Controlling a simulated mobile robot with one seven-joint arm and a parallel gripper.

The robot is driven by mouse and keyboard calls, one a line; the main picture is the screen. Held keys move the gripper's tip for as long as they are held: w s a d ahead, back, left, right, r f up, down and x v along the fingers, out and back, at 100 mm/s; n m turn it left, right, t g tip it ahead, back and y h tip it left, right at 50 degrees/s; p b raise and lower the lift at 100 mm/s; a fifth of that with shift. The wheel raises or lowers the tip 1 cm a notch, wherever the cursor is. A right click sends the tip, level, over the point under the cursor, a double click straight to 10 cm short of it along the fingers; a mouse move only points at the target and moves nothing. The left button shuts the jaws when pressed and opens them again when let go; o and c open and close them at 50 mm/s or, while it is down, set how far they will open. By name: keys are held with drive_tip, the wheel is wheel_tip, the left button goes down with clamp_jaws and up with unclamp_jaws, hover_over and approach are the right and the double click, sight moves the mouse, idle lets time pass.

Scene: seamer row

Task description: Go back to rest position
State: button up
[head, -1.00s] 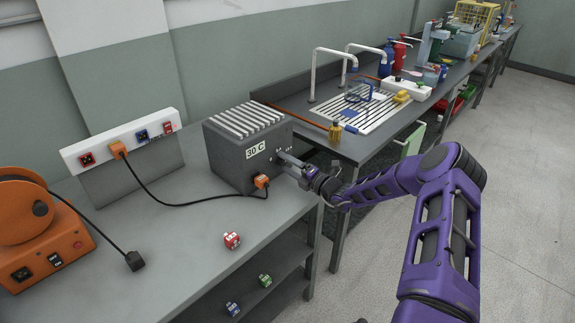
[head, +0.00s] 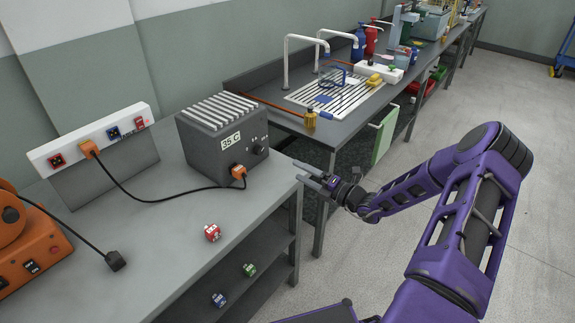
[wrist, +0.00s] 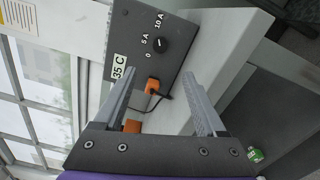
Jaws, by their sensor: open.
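My gripper (head: 312,174) is open and empty in the head view, off the right front edge of the grey bench and apart from the dark grey box. In the wrist view my gripper (wrist: 163,100) shows two spread fingers with nothing between them but the view beyond. The dark grey box (head: 205,155) has a ribbed top, a label reading "35 C" or similar, a knob (head: 260,149) and an orange plug (head: 238,172) in its face. The box (wrist: 134,40) and its knob (wrist: 160,46), marked 0, 5 A and 10 A, also show in the wrist view. My purple arm reaches in from the right.
A black cable runs from the box to a white socket strip (head: 70,150). A sink counter (head: 260,90) stands behind. Floor at right is clear.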

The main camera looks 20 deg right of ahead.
drive_tip(key=shift+v, duration=1)
